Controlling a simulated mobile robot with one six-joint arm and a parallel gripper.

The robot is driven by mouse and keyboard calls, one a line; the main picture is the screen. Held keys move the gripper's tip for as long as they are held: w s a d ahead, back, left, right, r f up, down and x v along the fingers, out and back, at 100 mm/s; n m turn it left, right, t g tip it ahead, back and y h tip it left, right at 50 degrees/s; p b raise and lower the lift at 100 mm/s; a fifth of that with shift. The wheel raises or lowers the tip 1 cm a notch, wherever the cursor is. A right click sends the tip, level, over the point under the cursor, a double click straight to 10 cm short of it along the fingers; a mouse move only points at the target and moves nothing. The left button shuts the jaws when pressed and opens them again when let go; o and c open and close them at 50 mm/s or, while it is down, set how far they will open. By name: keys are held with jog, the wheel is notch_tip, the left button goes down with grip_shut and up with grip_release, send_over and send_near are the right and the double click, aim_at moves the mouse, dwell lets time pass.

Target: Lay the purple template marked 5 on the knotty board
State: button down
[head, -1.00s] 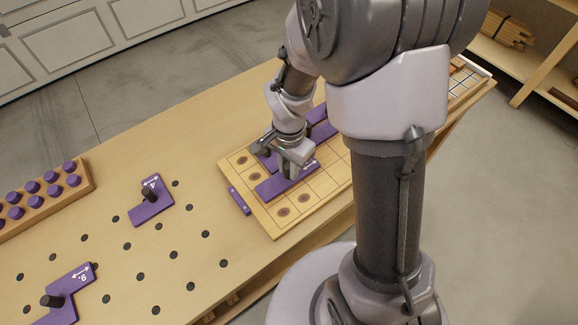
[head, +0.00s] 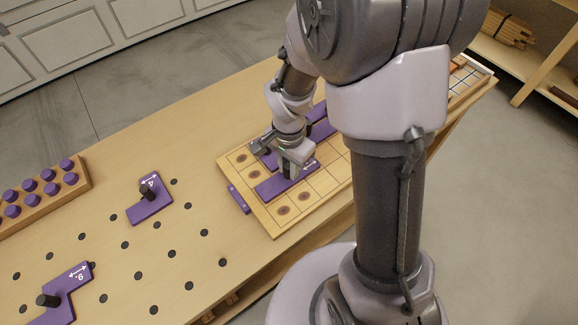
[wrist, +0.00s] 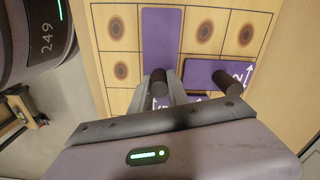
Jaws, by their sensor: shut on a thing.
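The knotty board (head: 325,182) is a pale gridded panel with brown knots, lying on the bench. My gripper (head: 292,168) is over its near left part, shut on the black knob (wrist: 159,80) of a purple template (head: 285,183). That template lies flat over the board's squares; I cannot tell if it touches them. In the wrist view, its long purple arm (wrist: 162,40) runs up between knotty squares. Its white marking is mostly hidden by my gripper. Another purple template marked 2 (wrist: 200,72) is to its right on the board.
Two purple templates with black knobs, one near the middle (head: 150,210) and one at lower left (head: 68,285), are on the holed bench (head: 200,175). A wooden rack (head: 85,183) of purple pegs is at left.

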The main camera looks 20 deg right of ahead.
jog(key=shift+f, duration=0.15)
dwell(0.5)
jog(key=c, duration=1.2)
grip_release()
jog(key=shift+o, duration=0.3)
jog(key=o, duration=0.3)
jog(key=shift+o, duration=0.2)
notch_tip(320, 180, up, 8)
jog(key=p, duration=0.6)
